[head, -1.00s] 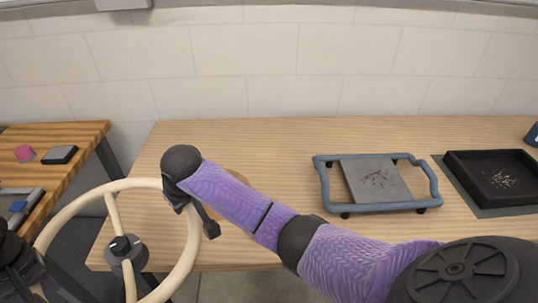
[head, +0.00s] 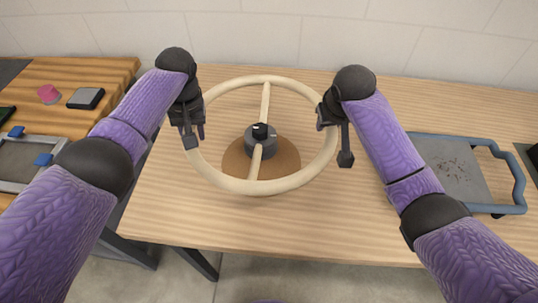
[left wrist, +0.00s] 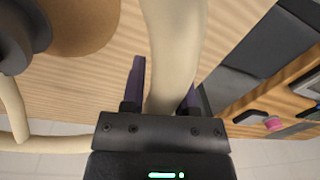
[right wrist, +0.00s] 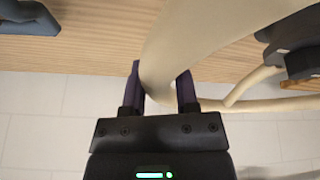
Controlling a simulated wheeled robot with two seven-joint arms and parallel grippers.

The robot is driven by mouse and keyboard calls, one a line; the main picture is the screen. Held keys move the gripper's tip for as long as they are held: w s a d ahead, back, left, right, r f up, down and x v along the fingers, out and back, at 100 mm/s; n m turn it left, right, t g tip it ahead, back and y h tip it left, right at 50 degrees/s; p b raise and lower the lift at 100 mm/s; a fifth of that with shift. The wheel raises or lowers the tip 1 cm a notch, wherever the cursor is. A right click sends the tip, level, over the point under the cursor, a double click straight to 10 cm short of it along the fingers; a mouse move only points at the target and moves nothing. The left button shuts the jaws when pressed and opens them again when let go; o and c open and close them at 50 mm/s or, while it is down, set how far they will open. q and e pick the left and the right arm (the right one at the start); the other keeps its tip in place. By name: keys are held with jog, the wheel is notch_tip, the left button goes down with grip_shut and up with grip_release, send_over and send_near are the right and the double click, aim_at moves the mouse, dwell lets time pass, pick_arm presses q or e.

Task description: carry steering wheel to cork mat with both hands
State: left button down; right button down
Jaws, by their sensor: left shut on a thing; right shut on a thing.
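The cream steering wheel (head: 263,188) with a dark grey hub is held level above the wooden table in the head view. The round brown cork mat (head: 287,165) shows beneath the hub, partly hidden by the wheel. My left gripper (head: 197,125) is shut on the rim's left side; the left wrist view shows the rim (left wrist: 175,50) between its fingers. My right gripper (head: 326,117) is shut on the rim's right side; the right wrist view shows the rim (right wrist: 185,50) between its fingers. Whether the wheel touches the mat cannot be told.
A blue-framed tray with a grey plate (head: 450,165) stands on the table at the right. A second table (head: 70,70) at the left holds a pink piece (head: 48,94), a grey block (head: 86,98) and a grey tray (head: 30,160). The table's front strip is clear.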

jog(key=shift+r, duration=0.1)
